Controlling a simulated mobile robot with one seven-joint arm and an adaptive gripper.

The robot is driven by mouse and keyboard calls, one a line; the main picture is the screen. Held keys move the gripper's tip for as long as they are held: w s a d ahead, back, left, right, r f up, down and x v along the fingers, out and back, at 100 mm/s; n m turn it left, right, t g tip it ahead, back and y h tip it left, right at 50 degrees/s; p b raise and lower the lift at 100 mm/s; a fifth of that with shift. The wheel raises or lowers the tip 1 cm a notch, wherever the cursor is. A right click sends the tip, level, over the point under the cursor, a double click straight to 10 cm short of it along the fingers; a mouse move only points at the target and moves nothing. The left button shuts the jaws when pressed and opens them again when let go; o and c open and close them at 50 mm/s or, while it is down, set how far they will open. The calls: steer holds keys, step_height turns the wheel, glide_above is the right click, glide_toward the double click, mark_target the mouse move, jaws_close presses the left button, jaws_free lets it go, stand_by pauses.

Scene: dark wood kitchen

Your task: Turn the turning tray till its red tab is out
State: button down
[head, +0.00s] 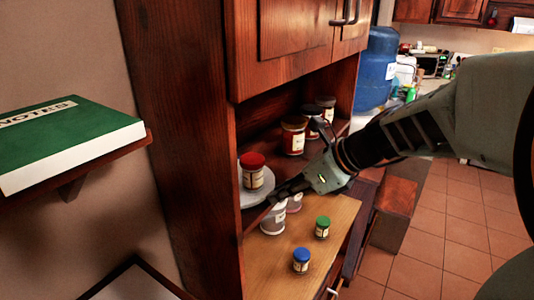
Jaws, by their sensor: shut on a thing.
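The turning tray (246,198) is a pale grey round plate inside the open cupboard niche, partly hidden by the cupboard's side panel. A jar with a red lid (252,171) stands upright on it. My gripper (277,195) reaches in from the right and is shut at the tray's right rim. The fingertips are dark and small here, so the exact grip is hard to see. I cannot make out a red tab; the jar's lid is the red part I see near the tray.
Several jars (294,136) stand at the back right of the niche. Pale jars (273,219) sit just below my gripper. A green-lidded jar (322,228) and a blue-lidded jar (301,261) stand on the wooden counter (268,275). The cupboard door (292,42) hangs above.

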stand_by(0.4)
steer(key=c, duration=1.8)
jaws_free()
steer(key=shift+c, duration=0.2)
